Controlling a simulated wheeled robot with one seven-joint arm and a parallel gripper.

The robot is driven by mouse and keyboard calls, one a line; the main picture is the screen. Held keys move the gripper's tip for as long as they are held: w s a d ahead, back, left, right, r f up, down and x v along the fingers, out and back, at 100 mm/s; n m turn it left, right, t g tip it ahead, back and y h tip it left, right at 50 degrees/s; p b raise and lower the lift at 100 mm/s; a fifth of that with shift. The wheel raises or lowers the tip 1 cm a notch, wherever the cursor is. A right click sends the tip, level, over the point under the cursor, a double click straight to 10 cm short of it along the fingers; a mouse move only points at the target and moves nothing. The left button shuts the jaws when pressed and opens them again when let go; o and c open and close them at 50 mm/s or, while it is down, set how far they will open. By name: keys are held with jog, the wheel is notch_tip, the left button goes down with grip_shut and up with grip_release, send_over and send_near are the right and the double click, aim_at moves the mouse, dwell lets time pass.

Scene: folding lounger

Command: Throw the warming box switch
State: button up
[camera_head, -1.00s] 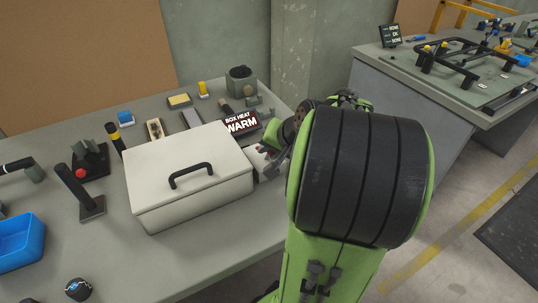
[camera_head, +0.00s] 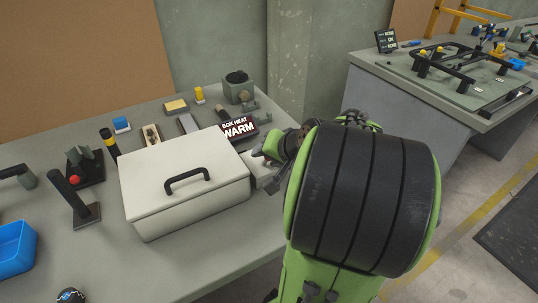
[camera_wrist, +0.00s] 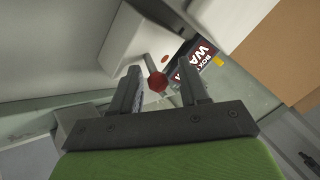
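The white warming box (camera_head: 185,185) with a black handle stands on the bench, lid closed. A sign (camera_head: 238,128) behind its right corner reads "BOX HEAT WARM"; it also shows in the wrist view (camera_wrist: 190,58). In the wrist view the switch lever with a red knob (camera_wrist: 157,83) sticks out of a white housing (camera_wrist: 135,38) toward me. My gripper (camera_wrist: 160,82) is open, its two dark fingers on either side of the red knob with gaps visible. In the head view my gripper (camera_head: 266,158) is at the box's right side, and my arm hides most of the switch.
Several small items stand behind the box, including a grey-green cup (camera_head: 238,88) and a yellow block (camera_head: 176,106). A black post on a base (camera_head: 72,198) and a blue bin (camera_head: 14,246) are to the left. A second bench (camera_head: 420,92) stands at the right.

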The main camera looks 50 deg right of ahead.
jog(key=p+v, duration=0.5)
jog(key=v, duration=1)
jog(key=shift+s+r+p, duration=0.2)
jog(key=shift+s+p, duration=0.15)
jog(key=shift+p, duration=0.05)
